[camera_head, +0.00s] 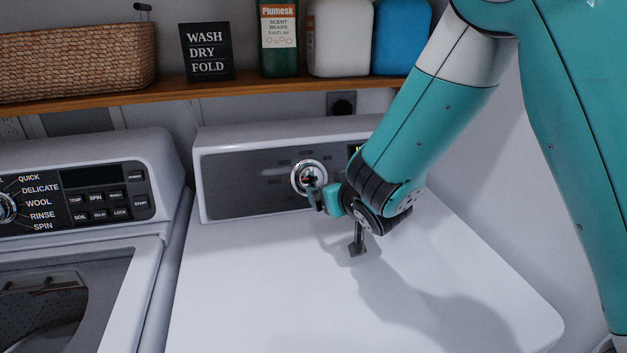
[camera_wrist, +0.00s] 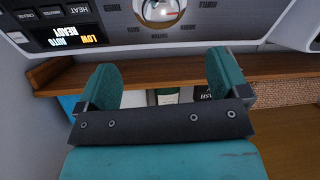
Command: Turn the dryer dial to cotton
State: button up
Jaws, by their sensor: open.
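The dryer dial (camera_head: 300,168) is a round knob with a bright silver ring on the dryer's dark control panel (camera_head: 235,185). It also shows at the top edge of the wrist view (camera_wrist: 158,11), cut off by the frame, with a red mark on it. The labels around it are too small to read, so I cannot tell its setting. My gripper (camera_head: 316,192) is in front of the dial and overlaps its lower right part. In the wrist view, its two teal fingers (camera_wrist: 165,76) are apart with nothing between them. I cannot tell whether they touch the dial.
The dryer top (camera_head: 260,290) is clear. A washer (camera_head: 70,190) with its own dial stands at left. A wooden shelf (camera_head: 200,88) above holds a wicker basket (camera_head: 80,58), a sign (camera_head: 207,50) and bottles (camera_head: 340,40). The dryer display (camera_wrist: 78,36) is lit beside the dial.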

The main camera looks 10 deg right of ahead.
aim_at(313, 180)
jog(key=p+x, duration=0.3)
jog(key=x, duration=1.1)
jog(key=shift+w+f+p, duration=0.15)
jog(key=shift+w+p, duration=0.1)
jog(key=shift+p, duration=0.1)
jog(key=c, duration=0.9)
